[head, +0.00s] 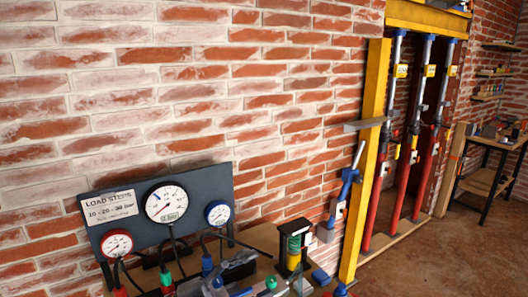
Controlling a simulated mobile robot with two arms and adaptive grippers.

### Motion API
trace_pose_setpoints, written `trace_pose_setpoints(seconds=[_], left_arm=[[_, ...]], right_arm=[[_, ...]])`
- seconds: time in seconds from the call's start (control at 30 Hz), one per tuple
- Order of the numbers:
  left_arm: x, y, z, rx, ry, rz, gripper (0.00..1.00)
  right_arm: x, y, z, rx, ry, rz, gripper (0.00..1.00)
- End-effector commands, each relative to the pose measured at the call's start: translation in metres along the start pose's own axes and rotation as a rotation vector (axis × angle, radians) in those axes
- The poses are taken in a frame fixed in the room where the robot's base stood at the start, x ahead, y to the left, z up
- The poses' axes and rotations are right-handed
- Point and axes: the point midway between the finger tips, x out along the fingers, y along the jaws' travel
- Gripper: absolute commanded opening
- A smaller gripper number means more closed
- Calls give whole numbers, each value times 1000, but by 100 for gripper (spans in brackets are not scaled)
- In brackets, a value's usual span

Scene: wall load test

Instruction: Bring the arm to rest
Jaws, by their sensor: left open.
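My left gripper (238,265) shows low in the head view, small and grey, in front of the bench with the gauge panel. It is open. I see nothing held between its fingers, though clutter behind it makes its outline hard to read. Much of my left arm is cut off by the bottom edge or lost among the hoses. My right gripper is not in view.
A dark gauge panel (185,191) with dials and a "LOAD STEPS" card (111,207) stands against the brick wall (200,90). A green and yellow device (293,243) stands right of my gripper. A yellow post (366,165) and red props (431,150) stand farther right.

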Motion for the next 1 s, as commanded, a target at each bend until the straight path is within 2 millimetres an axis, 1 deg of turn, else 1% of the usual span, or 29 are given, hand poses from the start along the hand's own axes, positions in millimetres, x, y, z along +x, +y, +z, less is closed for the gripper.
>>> trace_pose_setpoints(seconds=[0.03, 0.07, 0.1, 0.17, 0.23, 0.27, 0.3, 0.37, 0.4, 0.43, 0.47, 0.5, 0.57, 0.6, 0.7, 0.8, 0.87, 1.0], left_arm=[[-4, -15, -1, -57, -36, -141, 65], [-9, -24, 2, -87, -69, -221, 65], [-19, -35, 8, -131, -123, -324, 65], [-38, -46, 22, -204, -223, -459, 65], [-66, -48, 44, -298, -368, -590, 65], [-79, -45, 53, -341, -436, -635, 65], [-98, -37, 66, -402, -535, -685, 65], [-128, -18, 84, -498, -691, -736, 65], [-149, 0, 93, -564, -800, -754, 65], [-164, 16, 99, -616, -884, -758, 65], [-179, 33, 102, -668, -965, -754, 65], [-197, 58, 104, -736, -1071, -736, 65], [-221, 93, 102, -831, -1211, -692, 65], [-234, 114, 97, -886, -1289, -655, 65], [-258, 159, 80, -1003, -1441, -555, 65], [-276, 194, 60, -1096, -1549, -451, 65], [-284, 212, 48, -1146, -1601, -389, 65], [-300, 247, 15, -1250, -1697, -240, 65]], right_arm=[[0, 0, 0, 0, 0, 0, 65], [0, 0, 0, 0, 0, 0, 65], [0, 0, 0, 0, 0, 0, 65], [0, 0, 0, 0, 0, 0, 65], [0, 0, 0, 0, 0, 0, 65], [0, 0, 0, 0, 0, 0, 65], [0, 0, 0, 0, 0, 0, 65], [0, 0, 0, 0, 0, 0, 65], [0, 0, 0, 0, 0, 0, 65], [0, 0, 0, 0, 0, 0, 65], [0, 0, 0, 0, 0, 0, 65], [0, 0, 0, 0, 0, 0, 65], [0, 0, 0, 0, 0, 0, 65], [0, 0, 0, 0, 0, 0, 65], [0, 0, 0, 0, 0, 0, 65], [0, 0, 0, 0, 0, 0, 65], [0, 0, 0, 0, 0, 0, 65], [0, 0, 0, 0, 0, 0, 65]])
